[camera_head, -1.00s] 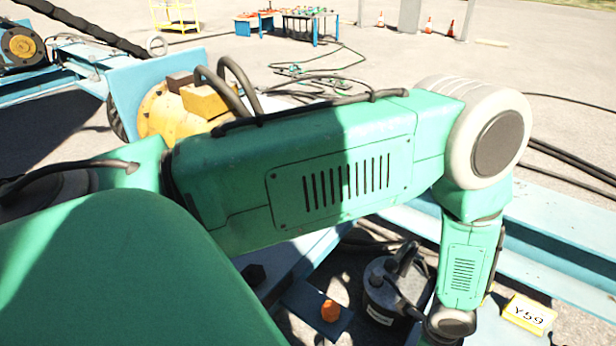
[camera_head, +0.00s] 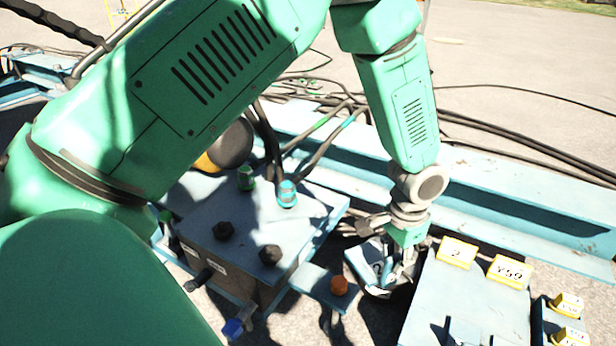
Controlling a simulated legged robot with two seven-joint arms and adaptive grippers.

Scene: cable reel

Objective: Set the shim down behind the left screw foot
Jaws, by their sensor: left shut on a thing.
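My left gripper (camera_head: 396,266) comes down from my green arm between the block with bolts and the platform with yellow labels. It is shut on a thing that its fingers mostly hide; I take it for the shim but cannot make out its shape. A blue plate (camera_head: 312,281) with an orange knob (camera_head: 339,286) sits to the gripper's left. I cannot clearly identify the left screw foot. My right gripper is not in view.
A blue-grey block (camera_head: 250,225) with black bolts, hose fittings and cables stands at left centre. A long blue beam (camera_head: 520,208) and black cables run behind my gripper.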

